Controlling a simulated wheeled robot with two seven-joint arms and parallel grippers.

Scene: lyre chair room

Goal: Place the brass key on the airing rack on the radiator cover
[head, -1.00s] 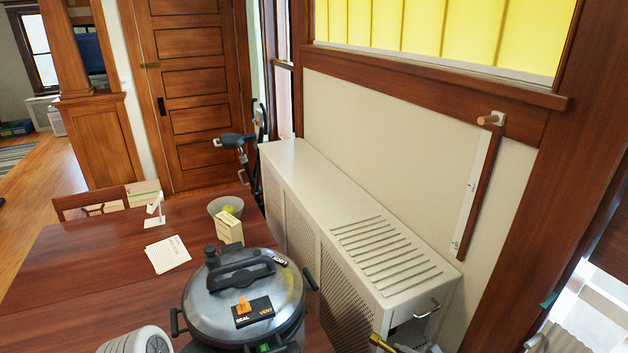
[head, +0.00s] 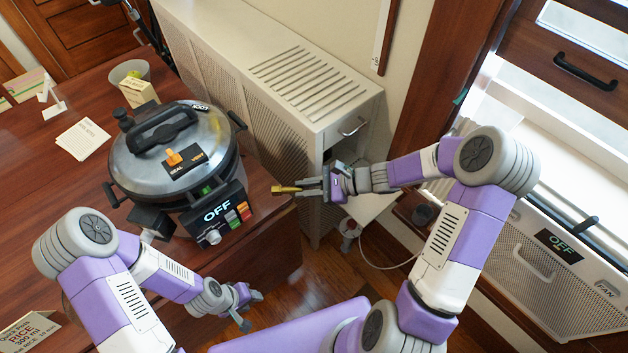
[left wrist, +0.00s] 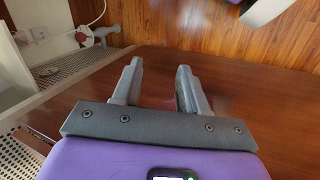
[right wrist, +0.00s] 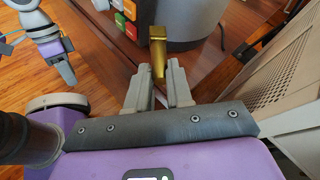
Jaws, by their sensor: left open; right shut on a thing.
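The brass key (head: 284,190) is gold and sits in the fingertips of my right gripper (head: 306,188), in front of the radiator cover and beside the table edge. In the right wrist view the key (right wrist: 158,50) sticks out beyond the closed fingers (right wrist: 159,72). The white radiator cover (head: 225,40) stands along the wall. Its near top end has a slatted section (head: 310,82), which looks like the airing rack; it is bare and lies above and behind my right gripper in the picture. My left gripper (head: 251,309) is open and empty, low beside the table's front edge.
A large cooker (head: 165,150) stands on the wooden table (head: 50,180), left of my right gripper. A grey bin (head: 130,72), a box (head: 139,92) and a card (head: 83,138) are behind it. A white fan unit (head: 560,270) stands at the right.

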